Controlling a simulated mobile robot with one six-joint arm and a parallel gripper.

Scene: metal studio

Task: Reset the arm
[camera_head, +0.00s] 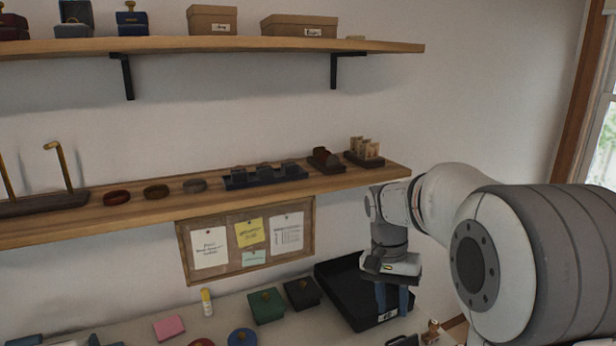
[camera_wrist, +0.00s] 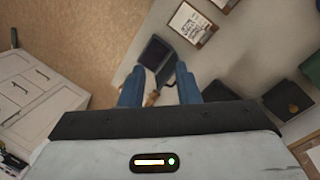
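My arm reaches in from the right in the camera_head view. My gripper (camera_head: 392,314) points down in front of the black tray (camera_head: 338,274) at the right of the work surface. Its two blue fingers stand apart. In the wrist view my gripper (camera_wrist: 161,72) is also open, with nothing held between the fingers. Beyond the fingertips lie a dark box-like thing (camera_wrist: 157,52) and a small brown item (camera_wrist: 152,98), both below the gripper.
A wooden shelf (camera_head: 140,206) with rings and dark holders runs behind, near my wrist. A green box (camera_head: 266,306), a black box (camera_head: 302,293), a pink block (camera_head: 169,327) and a glue stick (camera_head: 207,302) stand left. White drawers (camera_wrist: 37,100) show in the wrist view.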

